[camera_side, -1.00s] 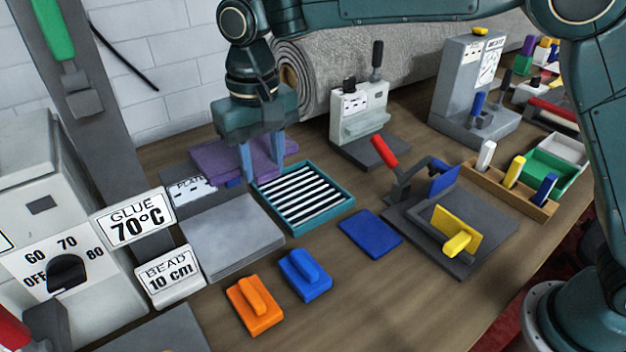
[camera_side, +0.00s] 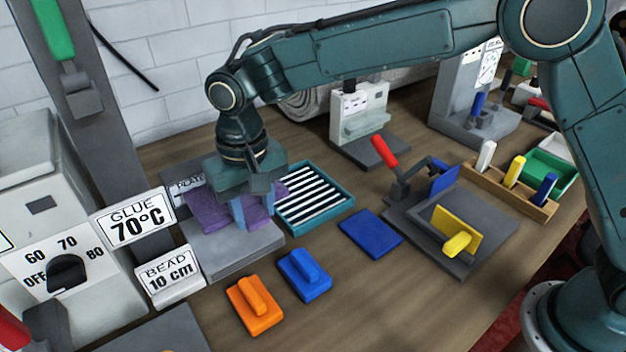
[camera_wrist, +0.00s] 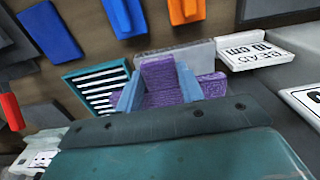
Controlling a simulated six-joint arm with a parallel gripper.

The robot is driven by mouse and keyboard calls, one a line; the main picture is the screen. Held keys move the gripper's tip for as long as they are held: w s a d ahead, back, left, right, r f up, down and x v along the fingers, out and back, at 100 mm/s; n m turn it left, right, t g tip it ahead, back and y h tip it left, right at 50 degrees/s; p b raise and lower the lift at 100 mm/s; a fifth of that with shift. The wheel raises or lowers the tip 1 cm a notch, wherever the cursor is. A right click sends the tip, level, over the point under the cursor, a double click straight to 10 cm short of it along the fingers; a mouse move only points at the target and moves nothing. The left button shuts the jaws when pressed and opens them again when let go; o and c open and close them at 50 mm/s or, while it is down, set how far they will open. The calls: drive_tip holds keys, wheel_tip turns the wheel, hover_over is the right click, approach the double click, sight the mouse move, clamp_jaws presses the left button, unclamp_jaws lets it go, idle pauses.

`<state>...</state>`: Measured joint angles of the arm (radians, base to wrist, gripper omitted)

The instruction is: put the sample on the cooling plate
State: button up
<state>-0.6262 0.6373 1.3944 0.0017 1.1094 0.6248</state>
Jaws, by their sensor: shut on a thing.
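The purple sample (camera_side: 208,212) is a flat textured piece with a raised part. My gripper (camera_side: 252,214) is shut on this raised part, and the wrist view shows the sample (camera_wrist: 160,76) between the two blue-grey fingers (camera_wrist: 158,90).
A teal tray with black and white stripes (camera_side: 345,205) stands just right of the plate. Orange (camera_side: 255,305) and blue (camera_side: 305,276) handled blocks lie in front. The "BEAD 10 cm" sign (camera_side: 168,276) stands close to the plate's left. A flat blue piece (camera_side: 370,234) lies right.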

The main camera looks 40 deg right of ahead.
hover_over(242, 246)
drive_tip(key=s+d, duration=0.2)
drive_tip(key=s, duration=0.2)
drive_tip(key=f, duration=0.6)
drive_tip(key=shift+w+f, duration=0.15)
drive_tip(key=shift+w, duration=0.1)
drive_tip(key=shift+w+f, duration=0.1)
drive_tip(key=shift+f, duration=0.15)
drive_tip(key=shift+w+a+r, duration=0.1)
drive_tip(key=shift+w+a, duration=0.05)
drive_tip(key=shift+w, duration=0.1)
drive_tip(key=shift+w+a, duration=0.1)
drive_tip(key=shift+w+a, duration=0.4)
drive_tip(key=shift+w, duration=0.25)
drive_tip(key=shift+w+a, duration=0.4)
drive_tip(key=shift+w, duration=0.25)
drive_tip(key=shift+f, duration=0.6)
drive_tip(key=shift+f, duration=0.15)
drive_tip(key=o, duration=1)
